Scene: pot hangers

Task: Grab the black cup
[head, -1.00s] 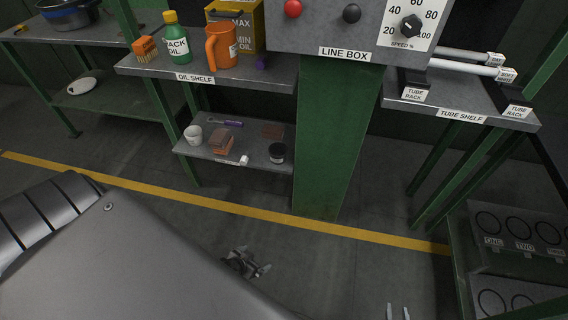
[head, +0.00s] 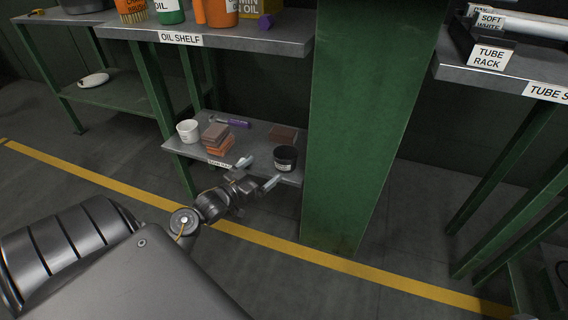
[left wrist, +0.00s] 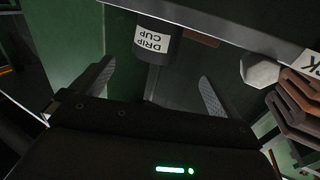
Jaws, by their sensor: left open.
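The black cup (head: 285,158) stands upright at the right front of the low shelf. It also shows in the left wrist view (left wrist: 158,42), with a white "DRIP CUP" label. My left gripper (head: 260,172) is open and empty at the shelf's front edge, just left of and in front of the cup. In the left wrist view the two fingers (left wrist: 153,80) are spread, with the cup ahead between their directions and not touched. My right gripper is out of view.
The oil shelf (head: 286,36) hangs above. A green post (head: 361,120) stands right of the cup.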

